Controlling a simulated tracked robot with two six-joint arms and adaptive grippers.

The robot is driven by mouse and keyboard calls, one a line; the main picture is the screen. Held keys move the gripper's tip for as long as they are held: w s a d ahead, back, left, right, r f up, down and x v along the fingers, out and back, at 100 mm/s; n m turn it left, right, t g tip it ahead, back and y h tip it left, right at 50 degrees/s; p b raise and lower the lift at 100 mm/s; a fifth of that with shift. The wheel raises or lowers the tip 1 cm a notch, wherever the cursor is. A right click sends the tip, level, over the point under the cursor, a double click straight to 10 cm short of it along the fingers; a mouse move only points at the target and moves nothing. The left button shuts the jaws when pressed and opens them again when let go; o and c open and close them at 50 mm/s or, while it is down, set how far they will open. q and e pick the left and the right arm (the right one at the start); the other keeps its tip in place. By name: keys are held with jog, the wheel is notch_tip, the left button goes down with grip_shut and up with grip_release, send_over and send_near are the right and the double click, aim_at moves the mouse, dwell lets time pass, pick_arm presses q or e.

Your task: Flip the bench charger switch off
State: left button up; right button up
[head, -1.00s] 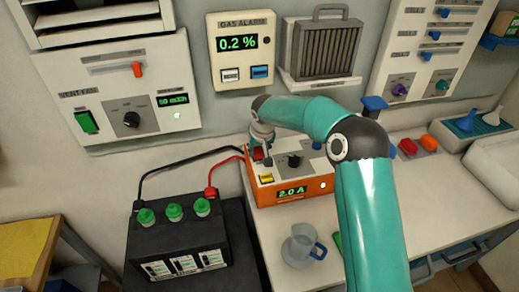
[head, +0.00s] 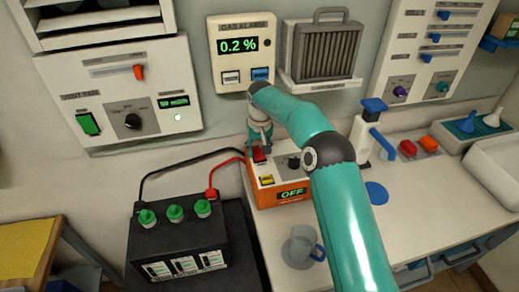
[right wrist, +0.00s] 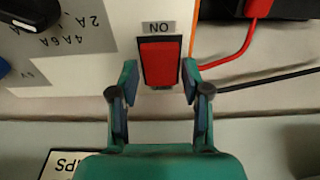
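The orange bench charger (head: 292,192) stands on the white bench, and its display (head: 292,194) reads OFF. Its red rocker switch (head: 260,154) is at the upper left of the front panel. In the right wrist view the red switch (right wrist: 160,62) sits below an upside-down ON label. My right gripper (head: 259,143) is at the switch. In the right wrist view its two fingers (right wrist: 160,78) are apart, one on each side of the switch's lower part, with nothing held. Whether they touch the switch I cannot tell. My left gripper is not in view.
A black battery (head: 175,245) with green caps stands left of the charger, with red and black leads behind. A clear mug (head: 300,247) stands in front of the charger. The gas alarm (head: 240,55) and vent fan panel (head: 125,90) are on the wall.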

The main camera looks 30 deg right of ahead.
aim_at(259, 156)
jog(key=shift+o, duration=0.6)
jog(key=shift+r, duration=0.1)
notch_tip(259, 156, up, 12)
jog(key=s, duration=0.1)
jog(key=shift+s+a+f, duration=0.2)
jog(key=shift+s+a, duration=0.05)
